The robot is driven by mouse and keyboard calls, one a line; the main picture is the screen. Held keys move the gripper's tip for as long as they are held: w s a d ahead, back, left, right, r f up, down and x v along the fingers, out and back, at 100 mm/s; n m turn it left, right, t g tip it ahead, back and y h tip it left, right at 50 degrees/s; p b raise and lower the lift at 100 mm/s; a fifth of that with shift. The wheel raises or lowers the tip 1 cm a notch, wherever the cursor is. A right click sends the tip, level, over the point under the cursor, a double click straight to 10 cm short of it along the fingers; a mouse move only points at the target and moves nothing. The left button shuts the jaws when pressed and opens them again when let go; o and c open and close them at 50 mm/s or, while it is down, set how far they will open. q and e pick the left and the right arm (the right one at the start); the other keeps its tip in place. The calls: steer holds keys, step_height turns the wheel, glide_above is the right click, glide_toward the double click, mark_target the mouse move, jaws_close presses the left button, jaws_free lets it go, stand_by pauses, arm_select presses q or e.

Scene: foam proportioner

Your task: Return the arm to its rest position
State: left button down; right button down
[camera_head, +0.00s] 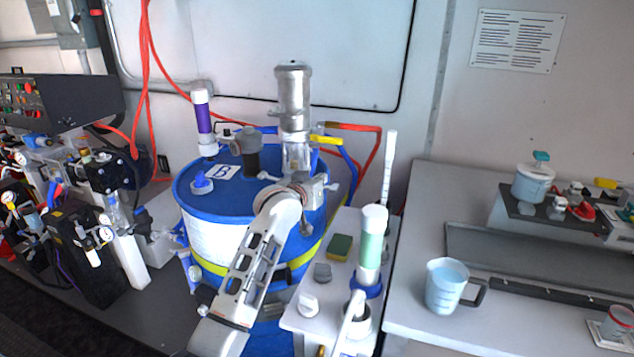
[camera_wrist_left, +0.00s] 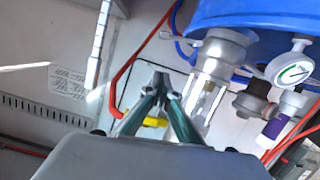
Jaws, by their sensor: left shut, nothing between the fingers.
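My left arm (camera_head: 255,255) rises from the bottom of the head view, in front of a blue drum (camera_head: 225,200). My left gripper (camera_head: 318,187) is at the drum's upper right, beside a silver pump cylinder (camera_head: 293,95) with a clear lower section; small and partly hidden by the wrist, it is hard to make out there. In the left wrist view the gripper (camera_wrist_left: 160,85) has its fingertips together, with nothing between them. The pump's clear section (camera_wrist_left: 203,98) and the blue drum (camera_wrist_left: 240,14) show beyond it in that view. My right gripper is not in view.
Red hoses (camera_head: 147,60) hang behind the drum. A purple-banded tube (camera_head: 203,120) stands on its lid. A green-and-white tube (camera_head: 371,245) stands on the small white table (camera_head: 345,225). A measuring jug (camera_head: 447,285) is on the right counter. Black equipment (camera_head: 85,255) crowds the left.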

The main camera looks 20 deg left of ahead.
arm_select(q)
steer(key=s+a+f+m+g+y, duration=0.2)
steer(key=s+a+f, duration=0.2)
steer(key=s+f, duration=0.75)
steer(key=s+a+f+m+g+y, duration=0.1)
steer(key=s+a+f+m+g, duration=0.15)
steer(key=s+f, duration=0.85)
steer(key=s+a+m+g+y, duration=0.1)
steer(key=s+a+m+g, duration=0.15)
steer(key=s, duration=1.05)
steer(key=s+a+m+g+y, duration=0.1)
steer(key=s+a+y, duration=0.15)
steer(key=s, duration=1.05)
steer(key=w+d+f+n+t+h, duration=0.1)
steer(key=d+f+n+t+h, duration=0.2)
steer(key=d+f+h, duration=0.4)
steer(key=shift+d+f, duration=3.25)
steer(key=shift+f, duration=1.2)
steer(key=shift+w+h, duration=0.1)
steer(key=shift+h, duration=0.15)
